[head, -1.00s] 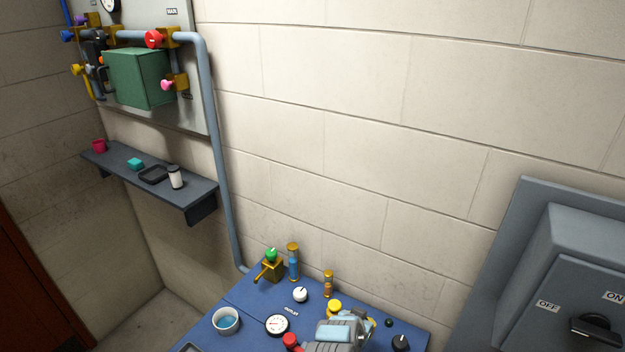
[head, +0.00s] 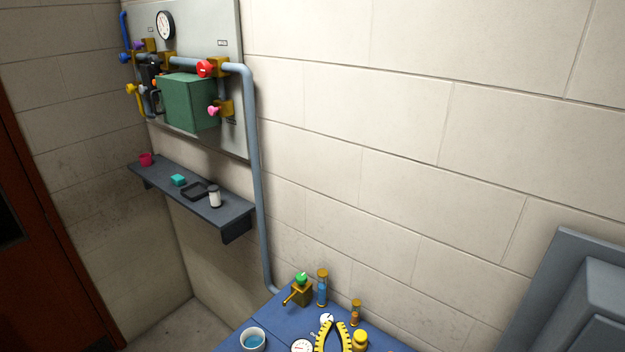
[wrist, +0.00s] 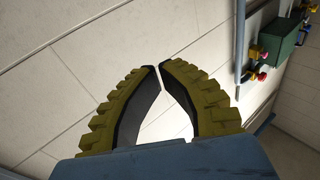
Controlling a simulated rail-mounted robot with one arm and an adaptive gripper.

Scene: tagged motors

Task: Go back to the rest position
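My gripper (head: 333,325) shows at the bottom of the head view, in front of the blue table (head: 262,322). Its two yellow ribbed fingers point upward and arch toward each other. In the wrist view, the fingertips (wrist: 157,67) nearly meet, with only a slim gap and nothing held between them. Behind them is the bare block wall, so the gripper is clear of objects there. The lower part of the gripper and most of my arm are outside the head view.
On the table stand a brass valve with a green knob (head: 301,279), hourglass-like vials (head: 322,288), a cup of blue liquid (head: 253,340) and a gauge (head: 302,347). A shelf (head: 236,211), a piped panel with a green box (head: 190,103) and a grey switch box (head: 575,300) are on the wall.

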